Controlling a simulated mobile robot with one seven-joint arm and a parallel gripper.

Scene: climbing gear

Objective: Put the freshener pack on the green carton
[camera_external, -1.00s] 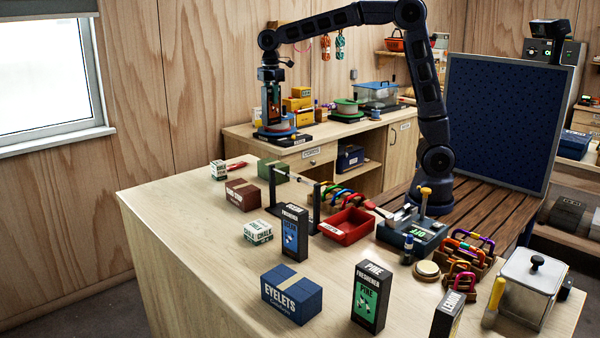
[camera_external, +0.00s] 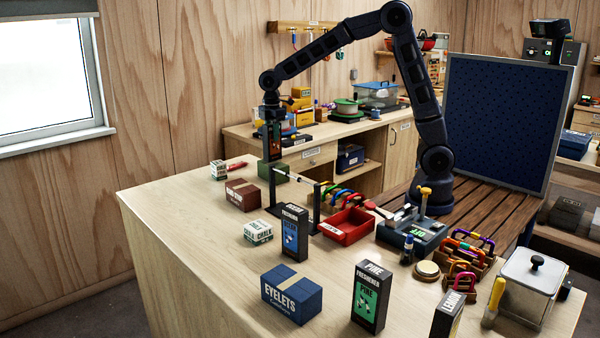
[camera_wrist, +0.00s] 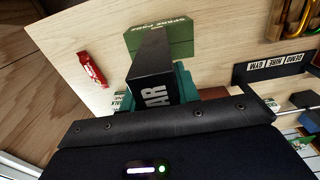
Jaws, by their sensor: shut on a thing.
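My gripper (camera_external: 272,118) points down at the far left of the workbench, shut on a tall dark freshener pack (camera_external: 274,143) with an orange-red front. In the wrist view the pack (camera_wrist: 152,62) is upright between the teal fingers, with the letters "AR" on its end. The green carton (camera_external: 267,173) is directly below the pack in the outside view; its top also shows beyond the pack in the wrist view (camera_wrist: 172,27). The pack's lower end is very near the carton's top; I cannot tell whether they touch.
A brown carton (camera_external: 242,195) and a small chalk box (camera_external: 258,232) stand nearby. A rack with a bar (camera_external: 309,205) is close on the right. Other freshener packs, one blue (camera_external: 290,232) and one green (camera_external: 369,296), stand nearer the front. A red item (camera_wrist: 91,69) lies left.

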